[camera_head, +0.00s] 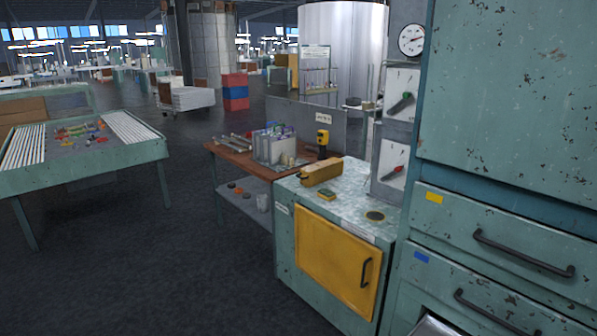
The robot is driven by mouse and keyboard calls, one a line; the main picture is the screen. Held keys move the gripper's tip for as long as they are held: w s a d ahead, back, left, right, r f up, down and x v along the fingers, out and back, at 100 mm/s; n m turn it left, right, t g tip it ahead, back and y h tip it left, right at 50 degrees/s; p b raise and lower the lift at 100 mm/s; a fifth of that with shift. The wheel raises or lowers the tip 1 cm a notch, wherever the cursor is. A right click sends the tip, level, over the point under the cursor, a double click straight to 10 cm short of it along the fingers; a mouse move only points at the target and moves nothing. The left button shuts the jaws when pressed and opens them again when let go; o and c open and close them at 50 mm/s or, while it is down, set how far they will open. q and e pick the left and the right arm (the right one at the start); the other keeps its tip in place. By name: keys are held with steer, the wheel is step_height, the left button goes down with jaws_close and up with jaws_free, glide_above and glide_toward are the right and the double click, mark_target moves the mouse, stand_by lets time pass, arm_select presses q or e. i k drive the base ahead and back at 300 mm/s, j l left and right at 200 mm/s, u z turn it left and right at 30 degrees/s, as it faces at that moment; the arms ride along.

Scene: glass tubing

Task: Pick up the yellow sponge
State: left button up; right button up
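A small yellow block with a darker green top, which looks like the yellow sponge (326,195), lies on the speckled top of a green cabinet (347,200). It sits near the front edge, above the yellow door. A larger ochre-yellow object (321,172) lies just behind it, and the two look alike in colour. Neither of my grippers is in view. Nothing touches the sponge from above.
The yellow cabinet door (337,260) is shut. A dark round disc (375,216) lies right of the sponge. A wooden bench (238,156) stands behind left, a tall green drawer unit (500,120) at right. Dark floor (170,270) is clear in front.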

mark_target(326, 193)
steer(key=i+j+u, duration=0.1)
steer(key=i+u, duration=0.3)
steer(key=i, duration=0.45)
steer(key=i+l+u, duration=0.2)
steer(key=i+u, duration=0.25)
steer(key=i, duration=0.4)
steer(key=i+l+z, duration=0.1)
steer(key=i+z, duration=0.25)
steer(key=i, duration=0.2)
steer(key=i+j+z, duration=0.1)
steer(key=i+z, duration=0.2)
steer(key=i, duration=0.3)
steer(key=i+j+z, duration=0.2)
steer(key=i+z, duration=0.15)
steer(key=i, duration=0.2)
